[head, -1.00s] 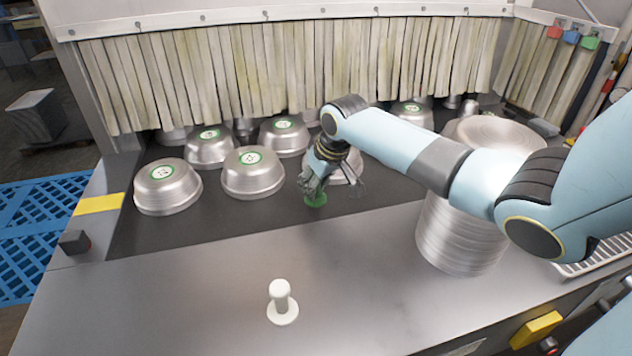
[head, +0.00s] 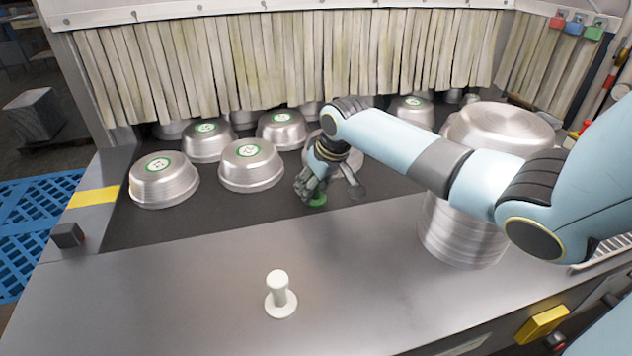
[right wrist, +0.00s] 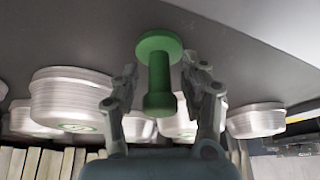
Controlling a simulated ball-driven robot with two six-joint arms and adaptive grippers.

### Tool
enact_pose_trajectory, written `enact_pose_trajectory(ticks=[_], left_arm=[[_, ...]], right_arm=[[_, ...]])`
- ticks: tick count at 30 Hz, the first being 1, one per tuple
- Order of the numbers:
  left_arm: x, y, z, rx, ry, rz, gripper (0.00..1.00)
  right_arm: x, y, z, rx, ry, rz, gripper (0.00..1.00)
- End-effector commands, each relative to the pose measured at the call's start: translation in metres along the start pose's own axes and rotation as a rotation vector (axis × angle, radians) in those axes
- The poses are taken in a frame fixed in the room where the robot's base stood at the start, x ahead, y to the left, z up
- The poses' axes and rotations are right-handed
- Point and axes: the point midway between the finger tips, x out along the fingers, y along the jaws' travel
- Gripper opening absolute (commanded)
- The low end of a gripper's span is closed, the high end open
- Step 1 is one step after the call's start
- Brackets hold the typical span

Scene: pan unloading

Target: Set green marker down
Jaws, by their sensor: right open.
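The green marker (head: 318,200) stands at the near edge of the dark belt, partly hidden by my right gripper in the head view. In the right wrist view the green marker (right wrist: 158,75) shows as a round disc with a post and a knob, its disc against the grey surface. My right gripper (right wrist: 160,85) is open, with one finger on each side of the marker and visible gaps between. In the head view the right gripper (head: 330,190) is low over the belt, in front of a pan. My left gripper is in neither view.
Several metal pans (head: 164,182) sit upside down on the dark belt, before a strip curtain (head: 290,65). A tall pan stack (head: 462,235) stands at the right, beneath my arm. A white marker (head: 280,298) stands on the steel counter (head: 170,290), which is otherwise largely clear.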

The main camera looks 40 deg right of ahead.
Motion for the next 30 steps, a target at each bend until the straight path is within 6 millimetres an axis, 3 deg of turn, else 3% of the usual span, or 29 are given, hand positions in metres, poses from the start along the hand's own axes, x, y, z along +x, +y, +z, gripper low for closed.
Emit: enact_pose_trajectory(ticks=[5,15,19,24,30], left_arm=[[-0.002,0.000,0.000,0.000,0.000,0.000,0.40],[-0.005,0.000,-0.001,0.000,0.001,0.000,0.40],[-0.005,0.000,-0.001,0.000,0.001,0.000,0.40],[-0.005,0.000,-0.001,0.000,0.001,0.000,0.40],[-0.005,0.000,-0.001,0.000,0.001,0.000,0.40]], right_arm=[[-0.014,0.001,-0.001,-0.001,0.002,0.001,0.44],[-0.088,0.001,-0.002,-0.003,0.002,0.003,0.44],[-0.109,0.001,-0.002,-0.002,0.003,0.002,0.44],[-0.121,0.001,-0.001,-0.001,0.000,0.001,0.44],[-0.123,0.000,-0.001,0.000,0.000,0.000,0.44]])
